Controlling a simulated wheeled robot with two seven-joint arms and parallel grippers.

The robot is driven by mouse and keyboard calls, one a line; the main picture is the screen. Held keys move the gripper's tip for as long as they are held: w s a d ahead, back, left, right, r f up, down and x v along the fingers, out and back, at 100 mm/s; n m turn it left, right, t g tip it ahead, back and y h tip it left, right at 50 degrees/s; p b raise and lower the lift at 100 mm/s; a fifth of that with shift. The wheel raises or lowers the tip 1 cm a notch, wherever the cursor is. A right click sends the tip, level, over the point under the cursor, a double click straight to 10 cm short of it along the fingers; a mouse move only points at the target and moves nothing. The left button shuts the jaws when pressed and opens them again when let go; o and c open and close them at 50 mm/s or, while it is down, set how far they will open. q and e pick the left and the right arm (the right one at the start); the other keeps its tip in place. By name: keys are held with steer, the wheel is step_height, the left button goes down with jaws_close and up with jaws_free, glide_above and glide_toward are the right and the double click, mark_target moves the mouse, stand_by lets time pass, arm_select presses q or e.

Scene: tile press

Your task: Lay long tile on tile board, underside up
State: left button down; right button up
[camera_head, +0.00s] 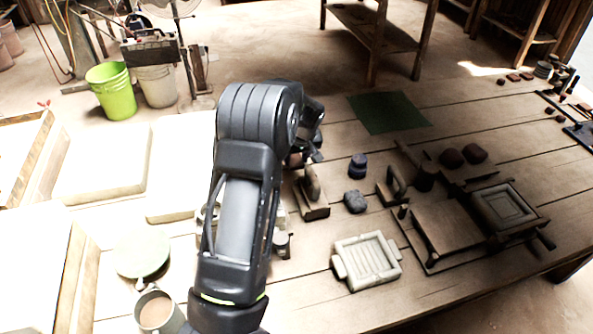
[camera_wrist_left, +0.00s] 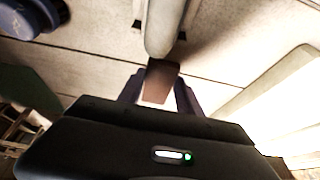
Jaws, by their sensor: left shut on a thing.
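My left arm reaches over the table in the head view, and its gripper is mostly hidden behind its own wrist. A brownish patch shows between the fingers. I cannot identify the tile board for certain; pale flat boards (camera_head: 105,165) lie at the left of the table. My right gripper is not in view.
A pale ridged tray-like piece (camera_head: 367,261) lies at the front middle. The wooden press (camera_head: 450,232) stands right of it. A green mat (camera_head: 390,112), a dark blue stack (camera_head: 358,166) and a grey lump (camera_head: 355,201) lie behind. A mug (camera_head: 157,311) stands at front left.

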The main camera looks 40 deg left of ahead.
mark_target(297, 164)
arm_select(q)
steer(key=shift+f+b, duration=1.25)
steer(key=shift+f, duration=1.2)
steer(key=shift+f, duration=0.15)
steer(key=c, duration=0.8)
jaws_free()
steer(key=shift+d+r+p, duration=0.1)
steer(key=shift+r+p, duration=0.2)
steer(key=shift+r, duration=0.3)
steer(key=p+v, duration=0.5)
steer(key=v, duration=0.6)
steer(key=shift+s+p, duration=0.15)
steer(key=shift+p, duration=0.25)
